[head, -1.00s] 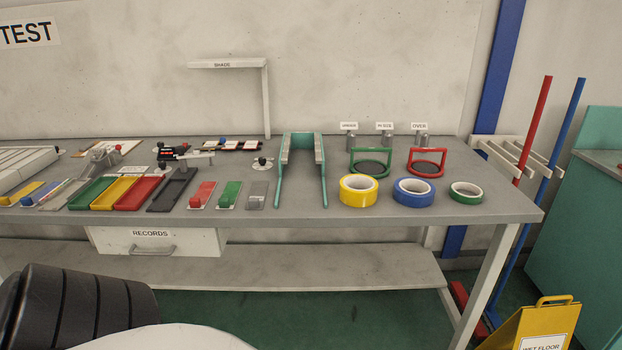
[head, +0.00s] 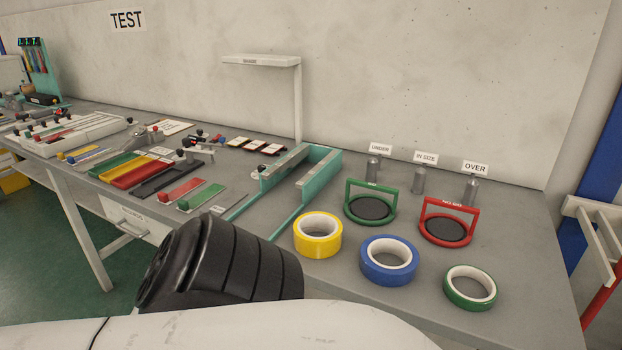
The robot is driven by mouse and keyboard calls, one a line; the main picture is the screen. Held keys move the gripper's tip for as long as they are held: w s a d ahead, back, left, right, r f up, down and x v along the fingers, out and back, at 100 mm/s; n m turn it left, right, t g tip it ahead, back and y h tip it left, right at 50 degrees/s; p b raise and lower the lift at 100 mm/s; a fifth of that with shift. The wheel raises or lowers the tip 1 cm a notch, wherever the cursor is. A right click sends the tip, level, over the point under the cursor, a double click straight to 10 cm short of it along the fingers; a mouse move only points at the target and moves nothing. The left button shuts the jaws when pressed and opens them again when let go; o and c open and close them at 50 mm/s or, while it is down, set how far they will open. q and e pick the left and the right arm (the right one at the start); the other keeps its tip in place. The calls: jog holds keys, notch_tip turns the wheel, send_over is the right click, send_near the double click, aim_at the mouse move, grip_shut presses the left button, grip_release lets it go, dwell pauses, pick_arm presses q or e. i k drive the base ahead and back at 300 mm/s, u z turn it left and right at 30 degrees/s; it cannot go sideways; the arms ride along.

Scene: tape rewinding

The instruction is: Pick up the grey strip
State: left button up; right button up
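The grey strip (head: 230,204) lies on the workbench (head: 535,268) just right of the green strip (head: 202,197). It sits between that strip and the teal frame (head: 322,178). A dark ribbed part of my own body covers the area just in front of it, so its near end is hard to make out. Neither of my grippers shows in the head view, and I cannot see anything held.
A red strip (head: 180,190) lies left of the green one. Yellow (head: 318,236), blue (head: 388,261) and green (head: 470,288) tape rolls stand to the right. Green (head: 370,186) and red (head: 449,206) ring gauges stand behind them. A white shade shelf (head: 262,61) overhangs the bench.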

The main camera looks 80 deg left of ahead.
aim_at(220, 208)
jog(key=u, duration=2.1)
